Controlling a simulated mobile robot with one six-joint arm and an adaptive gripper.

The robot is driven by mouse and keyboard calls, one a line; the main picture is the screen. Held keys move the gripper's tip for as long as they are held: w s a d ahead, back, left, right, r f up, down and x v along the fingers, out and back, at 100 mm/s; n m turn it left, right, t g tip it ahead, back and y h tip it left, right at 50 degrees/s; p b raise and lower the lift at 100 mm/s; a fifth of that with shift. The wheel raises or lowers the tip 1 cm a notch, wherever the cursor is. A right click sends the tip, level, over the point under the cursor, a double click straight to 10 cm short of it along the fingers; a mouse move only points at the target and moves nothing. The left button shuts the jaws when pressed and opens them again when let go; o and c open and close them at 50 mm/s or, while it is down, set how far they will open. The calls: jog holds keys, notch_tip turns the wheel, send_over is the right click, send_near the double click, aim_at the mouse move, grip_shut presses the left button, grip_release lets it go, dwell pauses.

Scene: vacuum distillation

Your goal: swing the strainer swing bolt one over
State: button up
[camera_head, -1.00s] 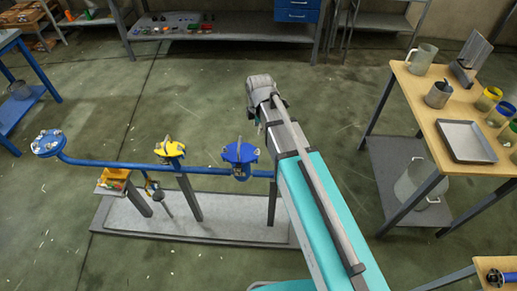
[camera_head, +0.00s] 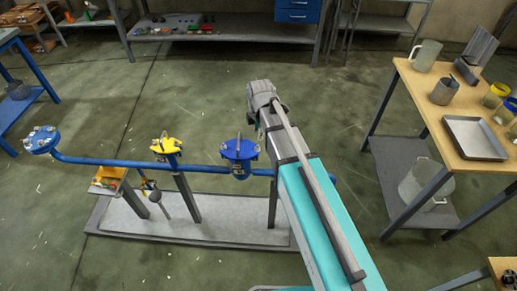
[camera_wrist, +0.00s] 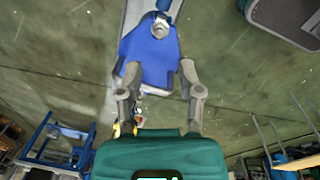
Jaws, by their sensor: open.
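A yellow-topped fitting (camera_head: 166,146) and a blue flange (camera_head: 40,140) are on the same blue pipe (camera_head: 100,162), left of the strainer. A grey base plate (camera_head: 125,222) lies below. A wooden table (camera_head: 425,95) with vessels and a tray stands right.

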aim_at(257, 150)
jog(key=shift+w+a+f+b, duration=0.1)
jog(key=shift+w+f+b, duration=0.05)
jog(key=shift+f+b, duration=1.8)
jog(key=shift+w+f+b, duration=0.1)
jog(key=shift+f+b, duration=1.65)
jog(key=shift+f, duration=0.3)
grip_shut()
